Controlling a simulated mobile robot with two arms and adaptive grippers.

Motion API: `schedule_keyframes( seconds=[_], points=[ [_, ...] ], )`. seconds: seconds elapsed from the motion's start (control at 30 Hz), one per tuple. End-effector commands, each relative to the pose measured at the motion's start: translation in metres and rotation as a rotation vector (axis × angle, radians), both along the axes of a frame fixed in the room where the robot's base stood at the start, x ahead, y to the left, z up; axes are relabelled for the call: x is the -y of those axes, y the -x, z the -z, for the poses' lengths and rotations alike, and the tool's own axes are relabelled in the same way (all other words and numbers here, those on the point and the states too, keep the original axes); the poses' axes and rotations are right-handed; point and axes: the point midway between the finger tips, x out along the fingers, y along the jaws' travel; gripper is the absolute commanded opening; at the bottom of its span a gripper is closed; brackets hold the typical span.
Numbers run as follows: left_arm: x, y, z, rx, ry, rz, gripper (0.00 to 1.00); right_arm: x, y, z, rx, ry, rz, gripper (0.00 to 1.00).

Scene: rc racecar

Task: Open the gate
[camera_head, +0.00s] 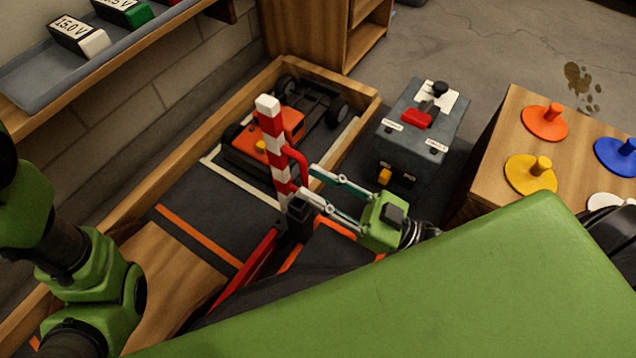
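The gate is a red-and-white striped bar (272,143) on a dark post (299,219). The bar stands steeply raised, close to upright. A red handle (298,160) sticks out from its right side. My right gripper (307,183) comes in from the right, with its two fingers spread apart. The lower end of the red handle lies at or between the fingertips; I cannot tell whether they touch it. My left arm shows at the left edge, but its gripper is out of view.
An orange and black racecar (285,128) sits behind the gate in a wood-edged track (190,255). A grey control box (421,130) with a red switch stands to the right. A wooden table (492,150) with coloured knobbed discs is farther right. A shelf (120,62) holds battery blocks.

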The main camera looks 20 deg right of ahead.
Motion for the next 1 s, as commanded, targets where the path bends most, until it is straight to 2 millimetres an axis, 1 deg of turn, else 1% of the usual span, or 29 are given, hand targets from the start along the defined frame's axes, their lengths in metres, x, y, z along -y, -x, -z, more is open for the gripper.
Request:
schedule_keyframes(
  seconds=[0.13,0.27,0.5,0.6,0.7,0.8,1.0],
  points=[
    [-0.001,-0.002,0.0,-0.007,0.002,0.0,0.32,0.0,0.0,-0.004,0.002,-0.001,0.0,0.26],
    [-0.001,-0.002,0.0,-0.005,0.002,0.0,0.32,0.001,0.0,-0.019,0.001,-0.001,0.0,0.26],
    [0.0,-0.001,0.0,-0.002,0.001,0.0,0.32,0.0,0.001,-0.063,0.0,-0.001,-0.001,0.26],
    [0.0,-0.001,0.0,-0.002,0.0,0.0,0.32,-0.001,0.001,-0.079,0.001,-0.001,-0.002,0.26],
    [0.0,-0.001,0.0,-0.002,0.0,0.0,0.32,0.0,0.0,-0.09,0.0,0.0,-0.001,0.26],
    [0.0,-0.001,0.0,-0.001,0.001,0.0,0.32,0.0,0.0,-0.097,0.0,0.0,-0.001,0.26],
    [0.0,0.0,0.0,-0.001,0.001,0.0,0.32,0.0,0.0,-0.1,-0.001,0.002,-0.001,0.26]
  ],
)
